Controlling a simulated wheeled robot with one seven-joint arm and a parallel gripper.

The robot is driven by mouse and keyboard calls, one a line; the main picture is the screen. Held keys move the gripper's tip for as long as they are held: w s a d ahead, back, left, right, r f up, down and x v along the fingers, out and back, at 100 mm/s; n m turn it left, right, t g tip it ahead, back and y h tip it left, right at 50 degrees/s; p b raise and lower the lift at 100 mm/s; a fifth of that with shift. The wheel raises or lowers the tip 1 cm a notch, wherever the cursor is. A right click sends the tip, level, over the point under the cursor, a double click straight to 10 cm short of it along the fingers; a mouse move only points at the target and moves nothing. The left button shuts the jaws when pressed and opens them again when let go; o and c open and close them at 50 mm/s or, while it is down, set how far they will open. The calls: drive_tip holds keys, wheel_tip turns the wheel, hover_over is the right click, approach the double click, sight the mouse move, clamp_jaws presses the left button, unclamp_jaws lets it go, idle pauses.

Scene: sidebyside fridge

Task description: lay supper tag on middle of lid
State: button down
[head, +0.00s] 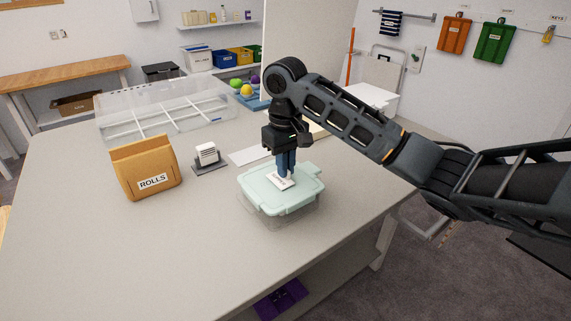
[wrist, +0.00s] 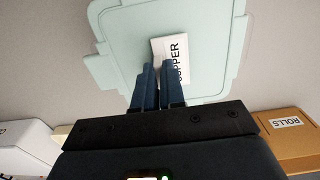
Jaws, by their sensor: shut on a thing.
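The supper tag (wrist: 170,47) is a small white card with black lettering, partly hidden by my fingers in the wrist view. It is at the middle of the pale mint lid (head: 262,190); I cannot tell whether it lies flat on the lid or just above it. The lid sits on a clear container (head: 285,219) on the table. My gripper (head: 284,176) points down over the lid with its blue fingers shut on the tag (head: 281,184). In the wrist view the lid (wrist: 112,40) fills the upper middle, and my fingertips (wrist: 160,65) cover one edge of the tag.
An orange bag marked ROLLS (head: 135,169) and a small holder with white cards (head: 208,157) stand left of the container. A clear divided tray (head: 125,130) is at the back left. The table (head: 160,250) is clear in front.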

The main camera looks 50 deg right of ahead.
drive_tip(key=shift+f, duration=0.25)
drive_tip(key=c, duration=1.1)
unclamp_jaws()
drive_tip(key=shift+c, duration=0.2)
drive_tip(key=shift+r, duration=0.15)
wheel_tip(320, 180, up, 8)
drive_tip(key=shift+f+p, duration=0.2)
drive_tip(key=shift+p, duration=0.4)
